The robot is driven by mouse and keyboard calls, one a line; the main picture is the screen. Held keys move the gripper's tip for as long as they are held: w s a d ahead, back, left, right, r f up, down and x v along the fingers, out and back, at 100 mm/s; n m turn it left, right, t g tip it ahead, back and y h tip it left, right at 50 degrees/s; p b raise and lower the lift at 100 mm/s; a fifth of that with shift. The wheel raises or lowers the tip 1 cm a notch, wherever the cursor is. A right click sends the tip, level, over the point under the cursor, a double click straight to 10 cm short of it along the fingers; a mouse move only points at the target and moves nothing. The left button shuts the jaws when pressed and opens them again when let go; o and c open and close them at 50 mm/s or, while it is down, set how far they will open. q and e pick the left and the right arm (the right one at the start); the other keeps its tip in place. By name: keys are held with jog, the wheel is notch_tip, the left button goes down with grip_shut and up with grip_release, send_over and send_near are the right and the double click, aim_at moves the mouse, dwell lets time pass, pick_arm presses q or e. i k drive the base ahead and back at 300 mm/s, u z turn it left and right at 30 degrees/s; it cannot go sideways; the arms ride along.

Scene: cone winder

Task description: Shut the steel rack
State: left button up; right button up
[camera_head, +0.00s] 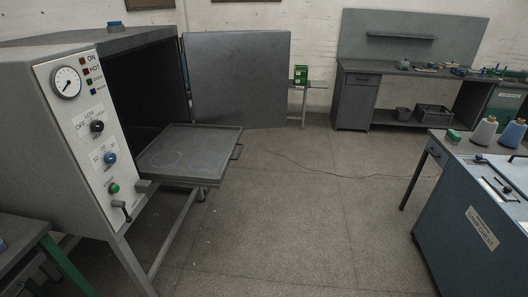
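The steel rack (188,153) is a flat grey tray pulled out of the grey cabinet (28,120) on the left. The cabinet's grey door (238,80) is swung wide open behind the rack. The dark inside of the cabinet is only partly visible. Neither of my grippers is in view.
The control panel (90,140) has a dial, knobs and a lever. A blue-grey chest (470,235) and a bench with cones (484,132) stand at right. A workbench (355,100) stands at the back. A thin cable crosses the otherwise clear middle floor (300,220).

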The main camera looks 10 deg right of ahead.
aim_at(183, 154)
jog(key=u, duration=0.45)
jog(key=i, duration=0.75)
jog(key=u, duration=0.5)
jog(key=i, duration=1)
jog(key=z, duration=0.65)
jog(key=i, duration=0.5)
jog(key=z, duration=0.3)
